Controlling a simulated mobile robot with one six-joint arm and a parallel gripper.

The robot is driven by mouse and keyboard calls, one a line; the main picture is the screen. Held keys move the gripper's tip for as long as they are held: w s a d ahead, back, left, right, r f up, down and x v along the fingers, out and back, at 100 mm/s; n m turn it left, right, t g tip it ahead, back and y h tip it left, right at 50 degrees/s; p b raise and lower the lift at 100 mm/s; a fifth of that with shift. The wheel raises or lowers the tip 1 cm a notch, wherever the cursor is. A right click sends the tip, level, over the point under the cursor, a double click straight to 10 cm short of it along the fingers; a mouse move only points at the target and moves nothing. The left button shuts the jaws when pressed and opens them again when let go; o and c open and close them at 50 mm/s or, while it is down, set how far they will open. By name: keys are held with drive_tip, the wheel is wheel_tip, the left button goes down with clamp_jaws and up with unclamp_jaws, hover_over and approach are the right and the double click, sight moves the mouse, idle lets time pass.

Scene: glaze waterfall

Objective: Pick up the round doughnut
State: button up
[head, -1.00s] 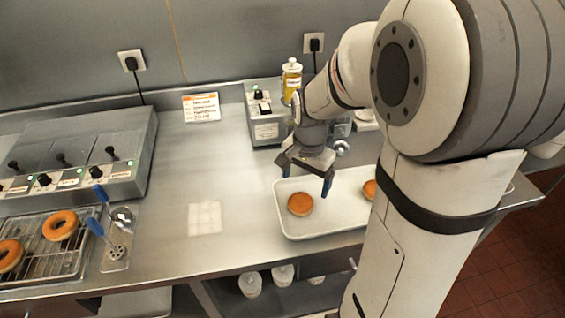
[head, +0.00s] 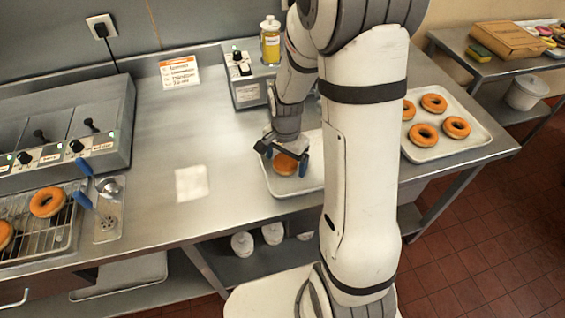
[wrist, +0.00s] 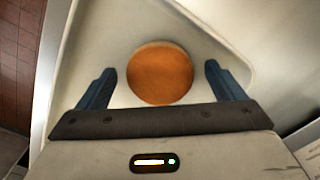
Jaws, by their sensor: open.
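The round doughnut (head: 286,164) is an orange-brown disc with no hole, lying on a white tray (head: 278,189) on the steel counter in the head view. In the wrist view the doughnut (wrist: 160,73) lies between and a little beyond the two blue fingers, with clear space on both sides. My gripper (head: 284,156) is open and empty, low over the tray at the doughnut; its fingers also show in the wrist view (wrist: 158,80). I cannot tell the exact height of the fingertips above the tray. My arm hides the right part of this tray.
Ring doughnuts lie on a second tray (head: 408,153) at the right and on a wire rack (head: 50,236) at the left. A fryer-like unit (head: 100,130), a control box (head: 246,88) and a yellow bottle (head: 270,45) stand behind.

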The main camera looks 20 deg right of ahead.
drive_tip(key=c, duration=1.1)
drive_tip(key=shift+r, duration=0.1)
